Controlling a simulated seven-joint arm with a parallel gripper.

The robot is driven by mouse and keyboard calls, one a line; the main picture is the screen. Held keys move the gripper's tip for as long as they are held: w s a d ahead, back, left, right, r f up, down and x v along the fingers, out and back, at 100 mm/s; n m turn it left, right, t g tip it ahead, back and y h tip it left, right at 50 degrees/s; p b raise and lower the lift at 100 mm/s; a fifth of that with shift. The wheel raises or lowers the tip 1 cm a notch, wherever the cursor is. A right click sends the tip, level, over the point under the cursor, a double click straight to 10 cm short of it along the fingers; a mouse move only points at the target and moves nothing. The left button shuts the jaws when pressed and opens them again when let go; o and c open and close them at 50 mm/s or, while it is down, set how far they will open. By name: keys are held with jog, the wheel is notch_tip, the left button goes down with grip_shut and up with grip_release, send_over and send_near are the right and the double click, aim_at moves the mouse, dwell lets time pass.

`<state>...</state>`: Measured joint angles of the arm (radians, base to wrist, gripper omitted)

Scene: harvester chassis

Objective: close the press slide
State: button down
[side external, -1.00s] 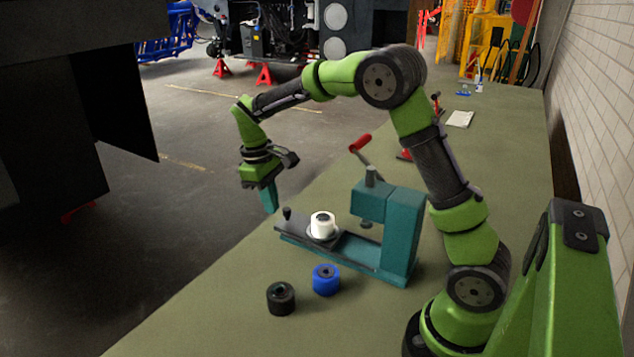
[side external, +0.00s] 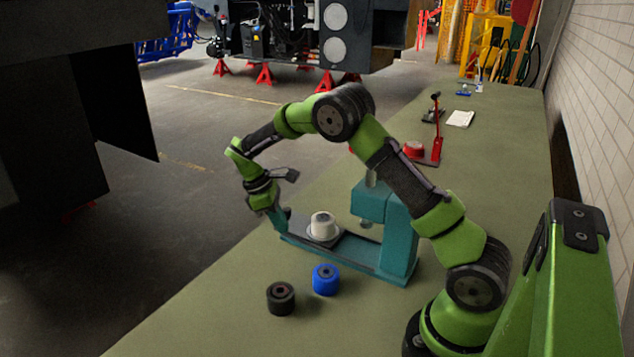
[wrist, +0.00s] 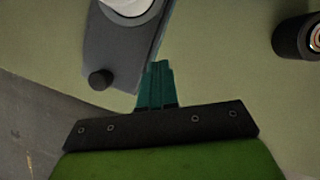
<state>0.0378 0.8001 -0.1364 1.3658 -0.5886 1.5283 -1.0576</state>
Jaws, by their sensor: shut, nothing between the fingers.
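The teal press (side external: 398,235) stands on the bench. Its grey slide (side external: 299,226) sticks out to the left from under the press head, with a white cylinder (side external: 322,226) on it. The slide (wrist: 118,45) and its black knob (wrist: 100,79) also show in the wrist view. My gripper (side external: 277,222) is shut and empty, its teal fingers pointing down at the slide's outer end, close to the knob. In the wrist view the fingertips (wrist: 160,67) lie beside the slide's edge; I cannot tell whether they touch it.
A blue roller (side external: 326,279) and a black roller (side external: 281,297) stand on the bench in front of the press. A red lever tool (side external: 436,135) and a white sheet (side external: 460,119) lie farther back. The bench's left edge runs close to the slide's outer end.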

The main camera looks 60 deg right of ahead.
aim_at(318, 243)
jog(key=s, duration=0.1)
jog(key=s+d+f, duration=0.1)
jog(key=s, duration=0.1)
jog(key=shift+d+f, duration=0.15)
jog(key=shift+d, duration=0.15)
jog(key=shift+s+d, duration=0.3)
jog(key=shift+s, duration=0.2)
jog(key=shift+s, duration=0.1)
jog(key=s, duration=0.3)
jog(key=shift+s, duration=0.5)
jog(key=shift+f, duration=0.1)
